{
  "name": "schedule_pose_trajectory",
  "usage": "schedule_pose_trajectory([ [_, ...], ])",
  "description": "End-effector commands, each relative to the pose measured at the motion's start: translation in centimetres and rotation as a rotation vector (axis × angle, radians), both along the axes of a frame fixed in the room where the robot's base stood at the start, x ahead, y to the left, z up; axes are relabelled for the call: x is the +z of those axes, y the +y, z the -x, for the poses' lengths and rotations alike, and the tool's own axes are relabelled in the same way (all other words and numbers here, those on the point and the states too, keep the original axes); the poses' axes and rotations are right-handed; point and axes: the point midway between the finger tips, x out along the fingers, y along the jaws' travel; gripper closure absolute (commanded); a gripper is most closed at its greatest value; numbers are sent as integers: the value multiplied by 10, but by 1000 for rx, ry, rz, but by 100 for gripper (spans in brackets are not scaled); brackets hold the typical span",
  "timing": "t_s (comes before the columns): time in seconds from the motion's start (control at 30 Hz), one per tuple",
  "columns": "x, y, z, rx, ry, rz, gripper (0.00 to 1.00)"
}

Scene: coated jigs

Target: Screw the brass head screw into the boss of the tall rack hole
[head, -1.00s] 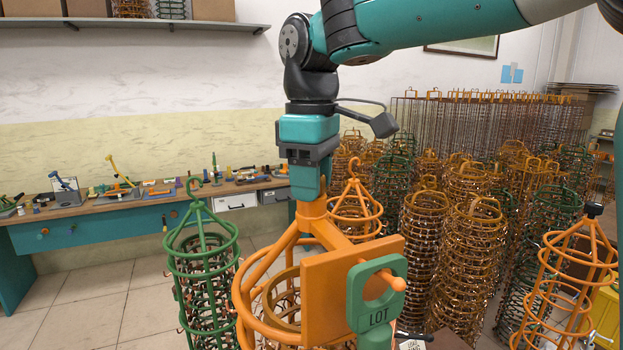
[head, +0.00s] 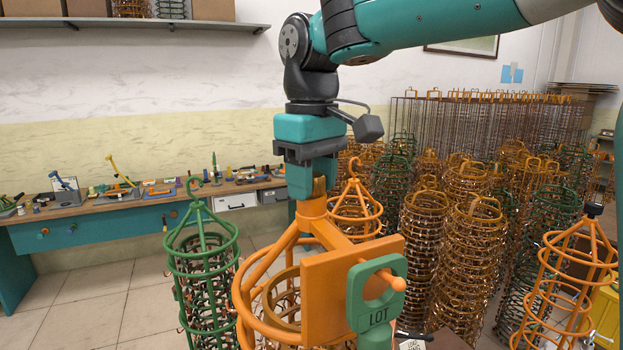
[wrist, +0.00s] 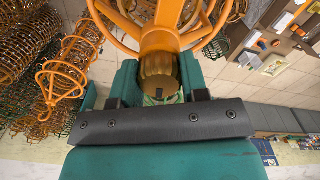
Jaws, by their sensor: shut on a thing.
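The orange rack (head: 268,268) stands in front of me, and its boss (head: 313,208) is the upright orange collar at its top. My gripper (head: 311,182) points down over the boss. It is shut on the brass head screw (head: 319,187), whose head shows as a small brass strip between the fingers. In the wrist view the ribbed brass head (wrist: 158,76) lies between the two teal fingers, in line with the orange boss (wrist: 158,41). The screw's shank is hidden, so I cannot tell how deep it sits.
A green LOT tag (head: 377,293) hangs on the peg of an orange plate (head: 325,290) at the rack's front. A green rack (head: 203,255) stands to the left. Many orange racks crowd the right. A workbench (head: 130,205) runs along the back wall; floor before it is clear.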

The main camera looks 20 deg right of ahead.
Motion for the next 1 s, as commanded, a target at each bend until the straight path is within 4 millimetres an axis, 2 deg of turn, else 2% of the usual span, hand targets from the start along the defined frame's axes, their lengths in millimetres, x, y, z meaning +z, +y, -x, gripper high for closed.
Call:
schedule_pose_trajectory([
  [0.2,0,0,0,-5,-1,0,72],
  [0.4,0,0,0,-144,-1,0,72],
  [0.6,0,0,0,-152,-1,0,72],
  [0.63,0,0,0,-152,-1,0,52],
  [0.67,0,0,0,-152,-1,0,45],
  [0.9,0,0,0,-148,0,0,45],
  [1.0,0,0,0,-76,0,0,45],
])
